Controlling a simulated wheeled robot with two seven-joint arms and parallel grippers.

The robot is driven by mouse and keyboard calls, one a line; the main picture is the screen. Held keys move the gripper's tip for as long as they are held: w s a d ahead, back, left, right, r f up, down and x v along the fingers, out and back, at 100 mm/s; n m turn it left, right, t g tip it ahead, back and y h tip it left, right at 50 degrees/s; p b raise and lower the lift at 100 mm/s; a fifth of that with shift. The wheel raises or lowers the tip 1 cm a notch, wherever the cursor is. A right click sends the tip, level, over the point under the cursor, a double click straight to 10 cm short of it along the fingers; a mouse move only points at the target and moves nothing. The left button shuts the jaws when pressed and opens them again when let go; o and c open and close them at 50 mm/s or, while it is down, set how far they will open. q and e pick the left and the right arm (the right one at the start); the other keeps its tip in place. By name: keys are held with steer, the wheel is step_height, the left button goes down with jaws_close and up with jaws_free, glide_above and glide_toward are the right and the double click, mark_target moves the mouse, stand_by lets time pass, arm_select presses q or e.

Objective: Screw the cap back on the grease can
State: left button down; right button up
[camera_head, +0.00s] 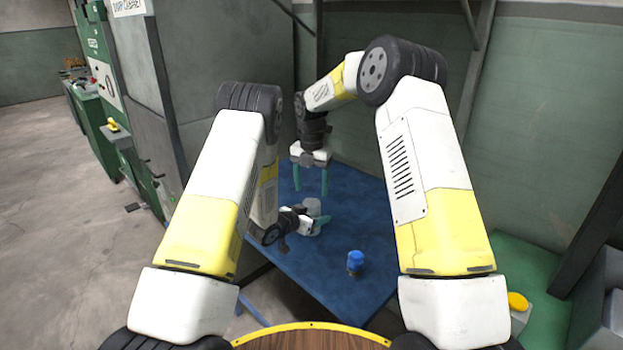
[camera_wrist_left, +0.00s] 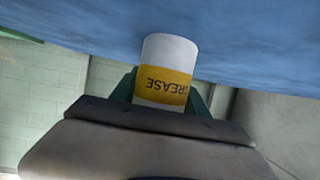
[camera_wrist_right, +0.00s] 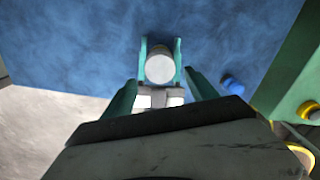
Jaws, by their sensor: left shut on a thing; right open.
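The grease can (camera_head: 312,206) is a pale grey cylinder at the blue table's left part. In the left wrist view the can (camera_wrist_left: 165,75) shows a yellow band with upside-down GREASE lettering. My left gripper (camera_head: 313,222) is shut around the can from the side; its green fingers flank the can in the right wrist view. My right gripper (camera_head: 311,188) is open and empty, pointing down above the can. In the right wrist view the can's round pale top (camera_wrist_right: 160,68) shows between my right fingers (camera_wrist_right: 162,78), apart from them. I cannot tell whether that top is the cap.
A small blue cylindrical object (camera_head: 355,262) stands on the blue table (camera_head: 320,285), right of the can; it also shows in the right wrist view (camera_wrist_right: 232,84). The table between them is clear. Walls stand behind the table.

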mark_target(312, 203)
steer(key=shift+f, duration=2.6)
jaws_close()
steer(key=m, duration=0.4)
steer(key=shift+m, duration=0.4)
steer(key=m, duration=0.5)
steer(key=shift+o, duration=0.4)
jaws_free()
